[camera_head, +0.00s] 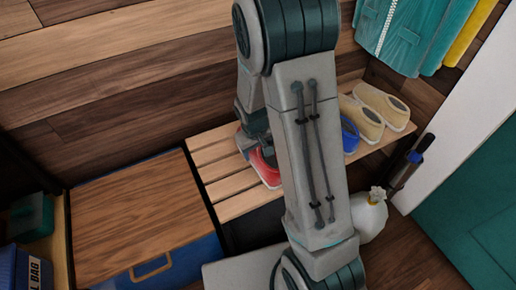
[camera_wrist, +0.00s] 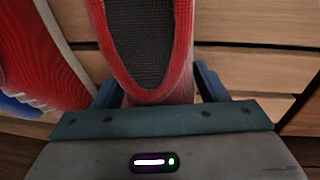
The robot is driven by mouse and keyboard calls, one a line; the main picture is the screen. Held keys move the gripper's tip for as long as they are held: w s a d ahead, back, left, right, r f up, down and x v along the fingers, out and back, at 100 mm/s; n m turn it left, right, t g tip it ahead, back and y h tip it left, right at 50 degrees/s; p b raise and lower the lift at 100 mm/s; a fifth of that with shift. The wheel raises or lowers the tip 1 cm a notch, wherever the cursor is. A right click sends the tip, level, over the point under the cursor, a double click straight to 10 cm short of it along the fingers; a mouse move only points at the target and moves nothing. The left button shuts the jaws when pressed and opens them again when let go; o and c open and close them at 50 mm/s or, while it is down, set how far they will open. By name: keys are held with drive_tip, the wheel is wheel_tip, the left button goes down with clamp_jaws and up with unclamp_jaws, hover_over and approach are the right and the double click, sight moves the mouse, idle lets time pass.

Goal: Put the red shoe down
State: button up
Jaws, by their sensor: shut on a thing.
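A red shoe (camera_wrist: 145,82) with a dark grey inside fills the upper middle of the wrist view. My gripper (camera_wrist: 157,86) has its blue fingers on either side of the heel and is shut on it. A second red shoe (camera_wrist: 45,60) with a pale sole edge lies to the left, apart from the held one. In the head view, red shoe parts (camera_head: 264,170) show over the slatted wooden bench (camera_head: 230,207), partly hidden by my arm. I cannot tell whether the held shoe touches the slats.
A blue shoe (camera_head: 349,134) and beige shoes (camera_head: 378,110) stand on the bench's right part. A wood-topped blue chest (camera_head: 140,215) stands left of the bench. A white bottle (camera_head: 370,215) is on the floor at right. Coats (camera_head: 405,35) hang above. The bench's front-left slats are bare.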

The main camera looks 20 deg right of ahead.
drive_tip(key=o, duration=1.1)
drive_tip(key=shift+o, duration=0.2)
drive_tip(key=shift+r, duration=0.1)
drive_tip(key=r+p, duration=0.1)
drive_tip(key=r, duration=0.3)
drive_tip(key=s+a+r+p, duration=0.1)
drive_tip(key=r+p, duration=0.1)
drive_tip(key=r, duration=0.1)
drive_tip(key=r+p, duration=0.1)
drive_tip(key=r, duration=0.3)
drive_tip(key=shift+s+a+r+p, duration=0.15)
drive_tip(key=shift+s+r+p, duration=0.15)
drive_tip(key=shift+r, duration=0.05)
drive_tip(key=s+r+m, duration=0.1)
drive_tip(key=s+r, duration=0.4)
drive_tip(key=s, duration=0.2)
drive_tip(key=s+d+r+m+y, duration=0.1)
drive_tip(key=s+r, duration=0.4)
drive_tip(key=s, duration=0.3)
drive_tip(key=shift+s+m, duration=0.15)
drive_tip(key=shift+m, duration=0.15)
